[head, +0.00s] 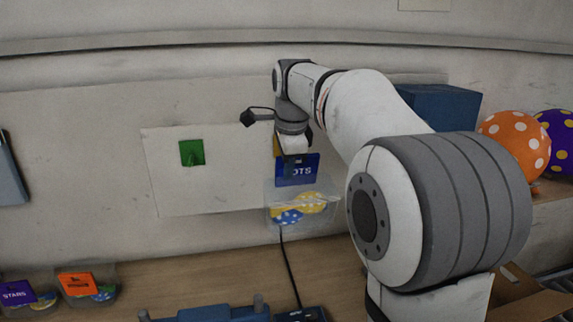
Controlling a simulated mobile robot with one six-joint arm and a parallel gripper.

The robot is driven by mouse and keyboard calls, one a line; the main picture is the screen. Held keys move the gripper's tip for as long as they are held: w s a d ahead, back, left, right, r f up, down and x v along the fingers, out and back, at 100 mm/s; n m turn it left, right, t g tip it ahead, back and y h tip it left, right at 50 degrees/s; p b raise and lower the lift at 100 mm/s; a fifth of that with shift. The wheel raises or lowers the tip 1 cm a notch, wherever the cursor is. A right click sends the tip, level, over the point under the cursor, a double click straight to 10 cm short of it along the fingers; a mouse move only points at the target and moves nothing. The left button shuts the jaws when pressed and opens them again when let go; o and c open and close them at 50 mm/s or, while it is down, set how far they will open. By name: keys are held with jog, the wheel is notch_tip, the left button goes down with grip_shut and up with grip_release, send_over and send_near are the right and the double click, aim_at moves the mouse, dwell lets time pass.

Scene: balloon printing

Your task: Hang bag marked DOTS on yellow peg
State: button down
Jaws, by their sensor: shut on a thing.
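The bag (302,215) is clear, with several dotted blue and yellow balloons inside. Its blue header (297,175) shows the letters "OTS"; the first letter is hidden. My gripper (294,155) is shut on the top of the header, and the bag hangs upright in front of the white board (230,190). A sliver of yellow (277,146) shows just behind my gripper on the board; the yellow peg itself is mostly hidden, and I cannot tell whether the bag touches it.
A green peg plate (191,152) is on the board to the left. A bag marked STARS (16,293) and an orange-labelled bag (76,283) stand at the lower left. A blue fixture (205,314) is at the front. Dotted balloons (514,140) and a blue box (440,104) are at the right.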

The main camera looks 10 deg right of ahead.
jog(key=w+p, duration=0.3)
jog(key=w, duration=0.3)
jog(key=shift+w+p, duration=0.4)
jog(key=shift+w+f, duration=0.1)
jog(key=shift+f, duration=0.25)
dwell(0.5)
